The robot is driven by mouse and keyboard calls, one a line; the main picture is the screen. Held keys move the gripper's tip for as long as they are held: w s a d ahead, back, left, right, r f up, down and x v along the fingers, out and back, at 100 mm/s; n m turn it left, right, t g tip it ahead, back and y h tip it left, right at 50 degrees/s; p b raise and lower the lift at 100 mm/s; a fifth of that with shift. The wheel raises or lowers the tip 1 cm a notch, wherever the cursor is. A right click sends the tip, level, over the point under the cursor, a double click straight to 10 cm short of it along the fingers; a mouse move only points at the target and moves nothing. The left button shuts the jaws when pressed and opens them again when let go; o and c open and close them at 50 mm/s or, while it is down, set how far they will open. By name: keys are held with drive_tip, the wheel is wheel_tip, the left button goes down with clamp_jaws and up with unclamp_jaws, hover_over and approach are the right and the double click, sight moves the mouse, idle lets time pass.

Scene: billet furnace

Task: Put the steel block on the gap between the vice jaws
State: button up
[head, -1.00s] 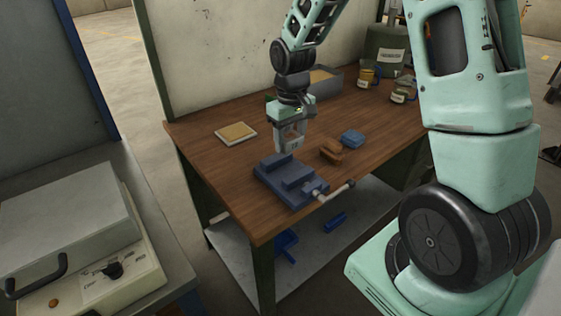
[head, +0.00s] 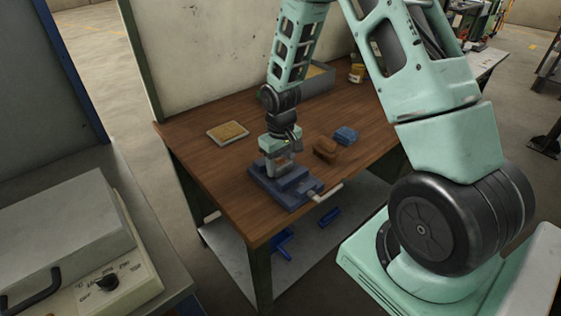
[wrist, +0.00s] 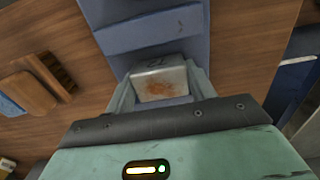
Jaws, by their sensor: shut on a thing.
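The steel block (wrist: 158,82) is a light grey block with a rusty patch and a dark mark on its face. In the wrist view it sits between the two fingers of my gripper (wrist: 160,92), which is shut on it. The blue-grey vice (head: 292,188) stands on the wooden bench, and its jaws also show in the wrist view (wrist: 150,30). In the head view my gripper (head: 278,168) is low over the far part of the vice. Whether the block touches the vice cannot be told, as the gripper hides its underside.
A wooden brush (head: 325,149) and a blue block-like thing (head: 346,135) lie right of the vice on the bench (head: 210,170). A tan-topped tile (head: 228,131) lies at the back left. A grey bin (head: 318,78) stands behind. The vice handle (head: 328,192) sticks out front right.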

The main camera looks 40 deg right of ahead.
sight(281, 162)
drive_tip(key=shift+f, duration=0.1)
drive_tip(key=o, duration=1.6)
wheel_tip(281, 162, up, 11)
drive_tip(key=b, duration=0.2)
drive_tip(key=s+a+r+n, duration=0.1)
drive_tip(key=s+a+r, duration=0.15)
drive_tip(key=a, duration=0.45)
drive_tip(key=s+a+r+n, duration=0.1)
drive_tip(key=s+a+n, duration=0.2)
drive_tip(key=s+a, duration=0.5)
drive_tip(key=s+a+r+n, duration=0.2)
drive_tip(key=s+a+n, duration=0.1)
drive_tip(key=s+a, duration=0.6)
drive_tip(key=s, duration=0.4)
drive_tip(key=shift+s+a+r+y, duration=0.25)
drive_tip(key=shift+s+r+y, duration=0.05)
drive_tip(key=shift+s, duration=0.1)
